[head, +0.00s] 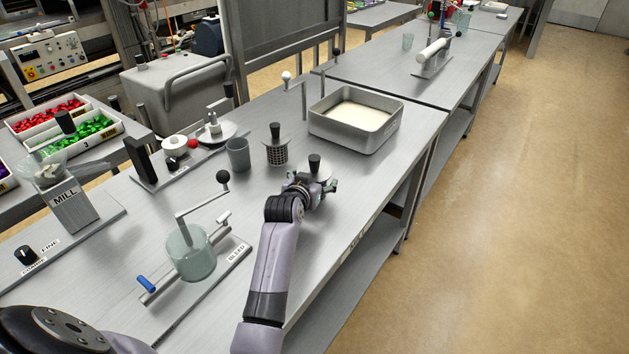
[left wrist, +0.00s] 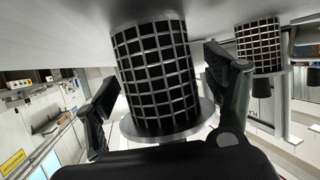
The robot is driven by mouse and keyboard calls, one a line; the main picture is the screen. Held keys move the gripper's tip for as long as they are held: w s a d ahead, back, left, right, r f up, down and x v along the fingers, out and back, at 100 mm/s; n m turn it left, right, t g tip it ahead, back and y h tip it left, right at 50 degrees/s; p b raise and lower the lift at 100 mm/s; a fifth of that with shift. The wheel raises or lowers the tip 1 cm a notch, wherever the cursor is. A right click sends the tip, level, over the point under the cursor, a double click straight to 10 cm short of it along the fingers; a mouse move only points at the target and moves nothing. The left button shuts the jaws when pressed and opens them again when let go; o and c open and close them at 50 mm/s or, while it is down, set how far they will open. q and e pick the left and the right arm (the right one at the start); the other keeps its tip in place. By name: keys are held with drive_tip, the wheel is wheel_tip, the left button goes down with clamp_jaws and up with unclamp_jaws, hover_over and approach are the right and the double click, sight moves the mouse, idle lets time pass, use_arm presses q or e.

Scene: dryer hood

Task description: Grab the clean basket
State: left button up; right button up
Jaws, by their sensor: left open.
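A metal mesh basket (left wrist: 158,80) fills the middle of the left wrist view, where the scene is upside down; it has a broad pale rim. In the head view its pale disc top and black knob (head: 315,163) show just beyond my left gripper (head: 313,190), which hides the body. My left gripper is open, with one finger on each side of this basket in the left wrist view (left wrist: 163,105); contact cannot be told. A second mesh basket (head: 277,152) with a black knob stands a little behind and left; it also shows in the left wrist view (left wrist: 258,45).
A grey cup (head: 238,154) stands left of the second basket. A metal tray of pale material (head: 355,118) is behind, to the right. A glass vessel with a crank (head: 190,255) is front left. The bench's right edge (head: 395,185) is close to my gripper.

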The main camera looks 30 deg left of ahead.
use_arm(q)
drive_tip(key=shift+c, duration=0.6)
drive_tip(key=c, duration=1.2)
